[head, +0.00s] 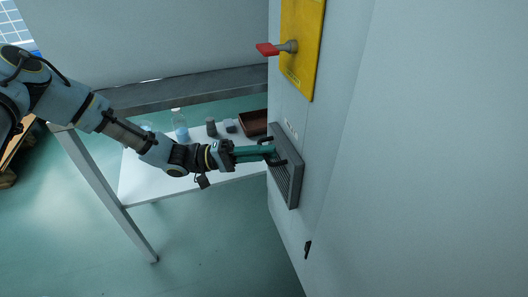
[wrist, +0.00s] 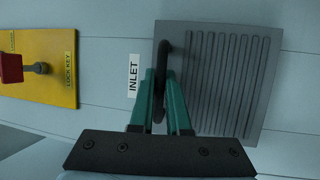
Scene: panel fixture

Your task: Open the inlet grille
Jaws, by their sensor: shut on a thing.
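The inlet grille (head: 289,180) is a dark grey slatted panel on the side of the pale cabinet. It also shows in the wrist view (wrist: 225,85), beside a white label reading INLET (wrist: 133,82). A dark bar handle (wrist: 164,60) stands out along one edge of the grille. My gripper (head: 268,153), with green fingers, is shut on this handle; in the wrist view the fingers (wrist: 163,95) sit on either side of the bar. The fingers hide part of the handle. I cannot tell whether the grille stands away from the cabinet.
A yellow panel (head: 304,40) with a red-handled key (head: 275,48) is above the grille. A small dark latch (head: 307,249) is below it. A white table (head: 150,180) behind my arm carries a bottle (head: 180,125), small containers and a brown tray (head: 253,122).

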